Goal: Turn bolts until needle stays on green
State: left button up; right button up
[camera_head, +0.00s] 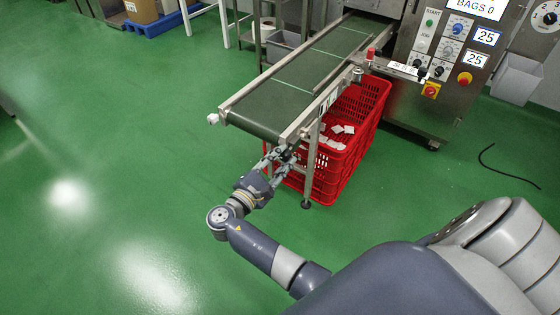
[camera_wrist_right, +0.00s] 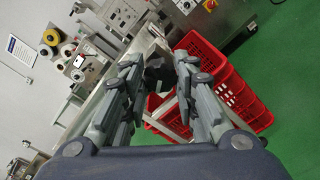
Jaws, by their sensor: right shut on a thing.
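My right gripper (camera_head: 281,154) is at the near end of the conveyor (camera_head: 268,108), just below the belt's front corner. In the right wrist view its two fingers (camera_wrist_right: 160,68) are closed around a dark, knob-like part (camera_wrist_right: 160,75) at the conveyor's end, probably a bolt head. The fingers hide much of it, so its shape and turn cannot be read. A light end fitting (camera_head: 213,118) shows at the conveyor's other near corner. A round dial (camera_head: 547,17) is cut off at the top right; no needle or green zone can be made out. My left gripper is not in view.
A red crate (camera_head: 376,104) with several white teabags stands beside and under the conveyor, close to my right gripper. A steel control cabinet (camera_head: 405,105) with buttons and knobs stands at the back right. A black cable (camera_head: 500,172) lies on the green floor. The left floor is clear.

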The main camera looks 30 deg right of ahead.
jog(key=m+b, duration=0.2)
jog(key=m, duration=0.3)
jog(key=shift+d+m+b, duration=0.1)
jog(key=shift+m+b, duration=0.2)
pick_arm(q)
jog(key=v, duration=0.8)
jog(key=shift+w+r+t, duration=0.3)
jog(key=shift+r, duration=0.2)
pick_arm(e)
jog(key=shift+m, duration=0.3)
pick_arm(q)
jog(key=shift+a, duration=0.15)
pick_arm(e)
jog(key=o, duration=1)
jog(key=shift+o, duration=0.2)
jog(key=v, duration=0.7)
jog(key=shift+a, duration=0.2)
